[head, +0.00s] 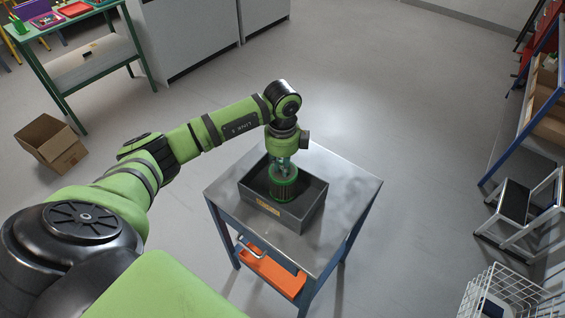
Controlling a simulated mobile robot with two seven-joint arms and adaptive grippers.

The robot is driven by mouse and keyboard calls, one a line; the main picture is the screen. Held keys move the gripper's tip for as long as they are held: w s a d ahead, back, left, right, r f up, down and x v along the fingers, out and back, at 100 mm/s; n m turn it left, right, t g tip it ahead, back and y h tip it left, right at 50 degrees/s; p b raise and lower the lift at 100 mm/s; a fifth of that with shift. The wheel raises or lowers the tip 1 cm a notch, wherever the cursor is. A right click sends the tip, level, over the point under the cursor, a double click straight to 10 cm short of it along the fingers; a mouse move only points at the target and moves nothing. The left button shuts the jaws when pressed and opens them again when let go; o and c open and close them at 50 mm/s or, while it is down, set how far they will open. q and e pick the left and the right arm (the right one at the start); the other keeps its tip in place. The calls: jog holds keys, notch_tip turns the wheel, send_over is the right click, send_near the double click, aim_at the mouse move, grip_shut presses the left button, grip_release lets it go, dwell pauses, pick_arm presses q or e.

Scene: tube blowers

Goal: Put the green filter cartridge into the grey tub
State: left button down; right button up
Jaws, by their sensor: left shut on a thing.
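The grey tub (303,217) stands on a metal-topped table in the middle of the head view. The green filter cartridge (284,188) is upright, with a green top rim and a dark body, and appears inside the tub's walls. My left gripper (284,168) points down from above and is shut on the top of the cartridge. The tub's front wall is near the cartridge's lower end, and I cannot tell whether it touches the tub's floor. My right gripper is not in view.
The table top (345,190) is bare around the tub. An orange thing (272,274) lies on the table's lower level. A cardboard box (50,145) is on the floor at left. A step stool (520,210) and wire basket (505,295) stand at right.

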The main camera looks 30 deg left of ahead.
pick_arm(q)
jog(key=c, duration=1.6)
grip_release()
jog(key=shift+f, duration=0.15)
jog(key=shift+c, duration=0.2)
jog(key=o, duration=0.4)
jog(key=shift+r, duration=0.35)
jog(key=shift+r+b, duration=1.45)
jog(key=shift+r, duration=4.45)
